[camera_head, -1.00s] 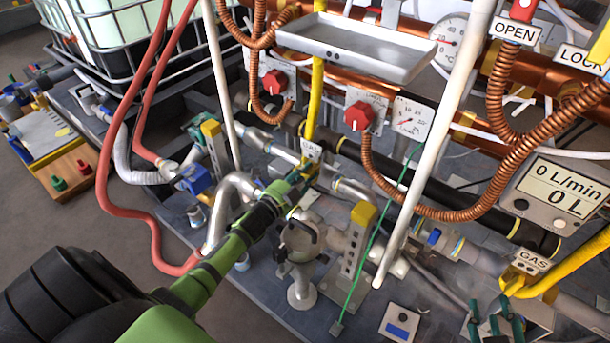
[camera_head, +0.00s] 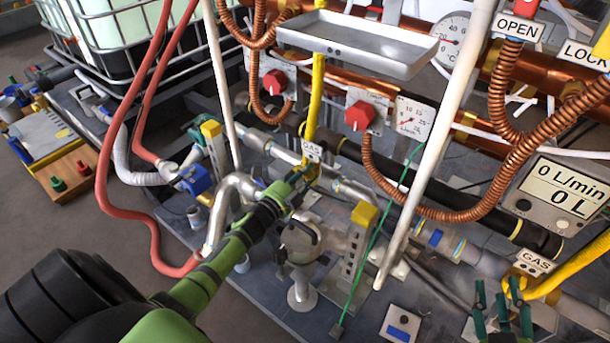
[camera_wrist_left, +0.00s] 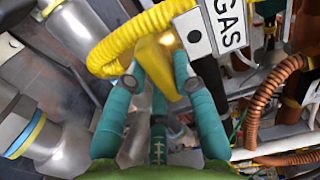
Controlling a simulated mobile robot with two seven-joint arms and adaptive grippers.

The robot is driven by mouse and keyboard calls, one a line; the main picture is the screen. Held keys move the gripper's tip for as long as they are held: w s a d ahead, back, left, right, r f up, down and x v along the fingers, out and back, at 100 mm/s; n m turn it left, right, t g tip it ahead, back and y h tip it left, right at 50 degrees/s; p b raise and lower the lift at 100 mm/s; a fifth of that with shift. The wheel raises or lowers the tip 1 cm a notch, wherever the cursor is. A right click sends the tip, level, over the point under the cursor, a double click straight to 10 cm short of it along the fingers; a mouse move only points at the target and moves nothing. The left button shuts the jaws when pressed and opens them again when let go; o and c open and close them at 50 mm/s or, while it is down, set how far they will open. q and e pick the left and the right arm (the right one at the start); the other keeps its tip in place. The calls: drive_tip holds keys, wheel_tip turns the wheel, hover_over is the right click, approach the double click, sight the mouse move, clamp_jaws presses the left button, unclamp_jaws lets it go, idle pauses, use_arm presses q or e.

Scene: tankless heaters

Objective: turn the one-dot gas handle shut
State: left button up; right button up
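In the head view this label (camera_head: 311,150) hangs beside the yellow hose near the middle. My left gripper (camera_head: 306,180) is at the handle. In the left wrist view, its teal fingers (camera_wrist_left: 157,72) stand on both sides of the lever, with a third finger below. I cannot tell whether they press on it. My right gripper (camera_head: 501,296) is at the lower right, fingers apart and empty.
A second GAS label (camera_head: 533,260) with two dots and a yellow hose is at the right. Red knobs (camera_head: 360,115), a grey tray (camera_head: 355,45), white posts and copper coils crowd the space above. A grey valve (camera_head: 300,240) and metal pipes stand close to my left arm.

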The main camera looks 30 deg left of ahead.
use_arm(q)
drive_tip(key=shift+o, duration=0.7)
drive_tip(key=shift+s, duration=0.15)
drive_tip(key=s+a, duration=0.1)
drive_tip(key=s, duration=1)
drive_tip(key=shift+s, duration=0.35)
